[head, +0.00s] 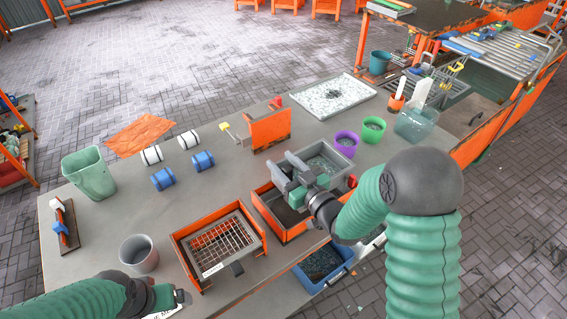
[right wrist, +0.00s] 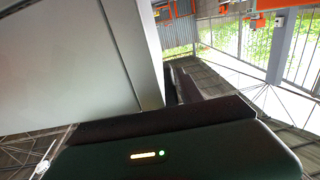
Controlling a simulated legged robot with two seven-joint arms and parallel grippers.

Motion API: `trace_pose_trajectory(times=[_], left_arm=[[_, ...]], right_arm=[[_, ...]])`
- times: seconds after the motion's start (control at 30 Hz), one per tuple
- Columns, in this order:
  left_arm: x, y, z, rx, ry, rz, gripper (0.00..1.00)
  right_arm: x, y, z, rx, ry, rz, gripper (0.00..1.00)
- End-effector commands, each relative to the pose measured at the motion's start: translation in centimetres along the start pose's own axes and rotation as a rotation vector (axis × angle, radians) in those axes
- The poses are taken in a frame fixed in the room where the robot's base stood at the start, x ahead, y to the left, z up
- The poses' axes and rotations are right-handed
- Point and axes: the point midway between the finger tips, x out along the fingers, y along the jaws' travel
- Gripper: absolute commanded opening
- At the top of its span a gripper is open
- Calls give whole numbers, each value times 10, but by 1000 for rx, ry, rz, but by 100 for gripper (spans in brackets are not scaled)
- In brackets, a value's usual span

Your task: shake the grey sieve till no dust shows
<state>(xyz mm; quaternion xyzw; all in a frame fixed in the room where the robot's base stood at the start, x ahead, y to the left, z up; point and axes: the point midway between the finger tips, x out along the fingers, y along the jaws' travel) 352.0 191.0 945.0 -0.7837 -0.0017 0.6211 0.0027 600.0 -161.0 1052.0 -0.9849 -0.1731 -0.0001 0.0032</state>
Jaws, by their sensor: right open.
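The grey sieve (head: 338,152) is a square grey box over the right part of an orange-rimmed bin (head: 283,233). Speckled grey-green matter shows inside it; I cannot tell how much is dust. My right gripper (head: 296,172) is at the sieve's near left side, jaws open; whether it touches is unclear. In the right wrist view a large pale grey surface (right wrist: 70,70), probably the sieve's wall, fills the left, close to the dark gripper parts. My left gripper (head: 172,298) is low at the left near the table's front edge; its jaws are unclear.
An orange-framed mesh screen (head: 222,240) and a grey cup (head: 138,254) stand left of the bin. A blue bin (head: 325,268) is at the front edge. Purple pots (head: 347,141), a speckled white tray (head: 333,97) and a clear green container (head: 415,124) stand behind and right.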

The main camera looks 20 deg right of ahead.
Motion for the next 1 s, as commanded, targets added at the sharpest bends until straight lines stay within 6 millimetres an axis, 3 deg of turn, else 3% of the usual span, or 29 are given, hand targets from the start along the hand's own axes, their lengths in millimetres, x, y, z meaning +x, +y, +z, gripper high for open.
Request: trace_pose_trajectory(times=[0.03,0.37,1.0], left_arm=[[0,0,0,0,0,0,95],[0,0,0,-1,0,0,95],[0,0,0,-1,0,0,95]], right_arm=[[0,-1,0,0,0,-1,44],[0,0,0,0,1,-1,0],[-1,1,1,0,-1,1,0]])
